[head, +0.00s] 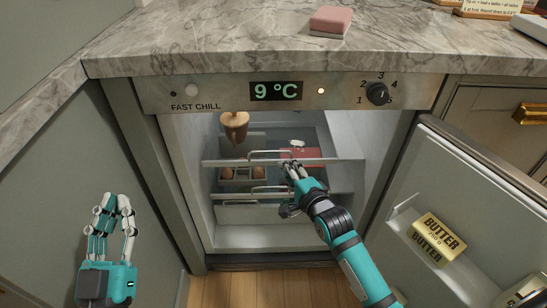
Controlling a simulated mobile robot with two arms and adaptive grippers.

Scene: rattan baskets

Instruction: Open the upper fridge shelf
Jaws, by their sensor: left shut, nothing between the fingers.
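The fridge (184,150) stands open under the counter. Its upper shelf has a pale front edge (228,162) with a thin metal handle (268,152). Eggs in a holder (243,173) and a red item (310,154) show around that shelf. A lower shelf (240,214) has its own handle (245,190). My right gripper (292,170) reaches into the fridge, with its fingertips at the right end of the upper handle. I cannot tell whether it grips the handle. My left gripper (116,200) is shut and empty, outside the fridge at the left.
The fridge door (455,200) is swung open to the right, with a butter pack (437,237) in its rack. A brown jug-like item (234,126) is inside at the top. The control panel (210,97) and marble counter (200,45) are above. A pink sponge (331,20) lies on the counter.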

